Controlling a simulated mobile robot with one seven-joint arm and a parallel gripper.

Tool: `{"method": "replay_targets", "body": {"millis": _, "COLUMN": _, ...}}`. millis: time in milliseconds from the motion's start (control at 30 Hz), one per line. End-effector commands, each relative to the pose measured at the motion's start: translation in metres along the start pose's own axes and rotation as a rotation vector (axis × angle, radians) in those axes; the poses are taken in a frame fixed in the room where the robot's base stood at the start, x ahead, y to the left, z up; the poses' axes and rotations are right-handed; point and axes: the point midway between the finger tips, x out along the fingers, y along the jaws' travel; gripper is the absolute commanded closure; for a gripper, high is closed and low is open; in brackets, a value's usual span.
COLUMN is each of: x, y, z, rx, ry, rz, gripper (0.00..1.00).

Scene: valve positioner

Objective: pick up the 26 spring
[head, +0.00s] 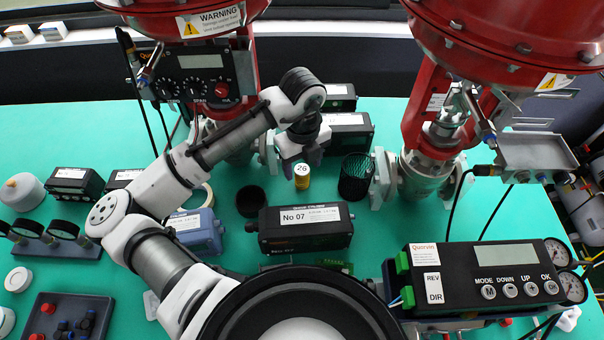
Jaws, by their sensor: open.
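The 26 spring (302,177) is a small yellow cylinder with a white top marked 26. It stands upright on the green table near the middle of the head view. My gripper (303,157) is just behind and above it, pointing down, with its jaws open. The spring appears to be outside the jaws, but I cannot tell the exact gap between them. My arm reaches in from the lower left.
A black mesh cup (355,177) stands right of the spring, and a dark round cup (250,201) stands left. A black No 07 box (305,228) lies in front. Two red valve actuators (500,35) stand behind. Black boxes (347,131) lie behind my gripper.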

Motion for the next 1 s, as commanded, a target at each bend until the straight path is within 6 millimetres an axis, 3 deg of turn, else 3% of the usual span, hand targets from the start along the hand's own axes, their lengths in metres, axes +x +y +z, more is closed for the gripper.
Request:
{"method": "replay_targets", "body": {"millis": 300, "x": 0.038, "y": 0.004, "z": -0.004, "rx": -0.002, "ry": 0.001, "rz": 0.001, "gripper": 0.43}}
{"method": "replay_targets", "body": {"millis": 567, "x": 0.041, "y": 0.004, "z": -0.003, "rx": -0.001, "ry": 0.000, "rz": 0.000, "gripper": 0.44}}
{"method": "replay_targets", "body": {"millis": 933, "x": 0.040, "y": 0.003, "z": -0.003, "rx": -0.001, "ry": 0.000, "rz": 0.000, "gripper": 0.92}}
{"method": "replay_targets", "body": {"millis": 1000, "x": 0.040, "y": 0.003, "z": -0.003, "rx": -0.001, "ry": 0.000, "rz": 0.000, "gripper": 0.93}}
